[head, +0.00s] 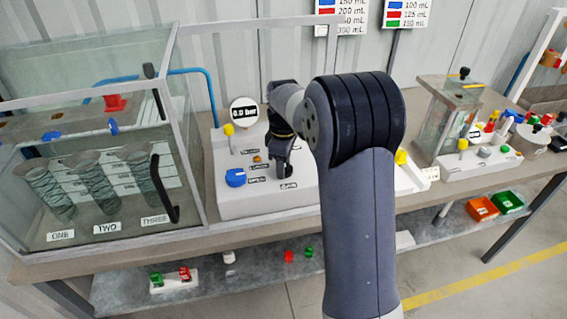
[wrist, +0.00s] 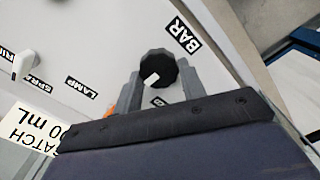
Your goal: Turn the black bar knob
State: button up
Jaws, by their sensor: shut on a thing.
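The black bar knob (wrist: 158,66) is round with a white mark on its face and sits on the white panel beside the label "BAR" (wrist: 185,34) in the wrist view. My gripper (wrist: 160,76) has one finger on each side of the knob and is shut on it. In the head view my gripper (head: 281,168) points down onto the white console (head: 262,203), and the knob is hidden there by the gripper and arm.
On the console stand a blue knob (head: 235,177), a yellow-topped switch (head: 229,130) and a round display (head: 244,111) reading about 0.0 bar. A glass case (head: 187,150) with coiled tubes stands to the left. A smaller glass tank (head: 444,115) stands to the right.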

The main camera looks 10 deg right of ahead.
aim_at(286, 167)
jog(key=m+p, duration=0.1)
jog(key=m, duration=0.4)
jog(key=shift+w+r+m+p, duration=0.1)
jog(key=shift+m+p, duration=0.25)
jog(key=shift+m, duration=0.05)
jog(key=m+p, duration=0.1)
jog(key=m, duration=0.5)
jog(key=shift+d, duration=0.2)
jog(key=m, duration=0.6)
jog(key=shift+d+m, duration=0.1)
jog(key=shift+m, duration=0.3)
jog(key=m, duration=0.5)
jog(key=shift+d+p, duration=0.1)
jog(key=shift+p, duration=0.3)
jog(key=shift+m, duration=0.4)
jog(key=o, duration=1)
notch_tip(286, 167, up, 11)
jog(key=shift+f+b, duration=0.15)
jog(key=shift+b, duration=0.25)
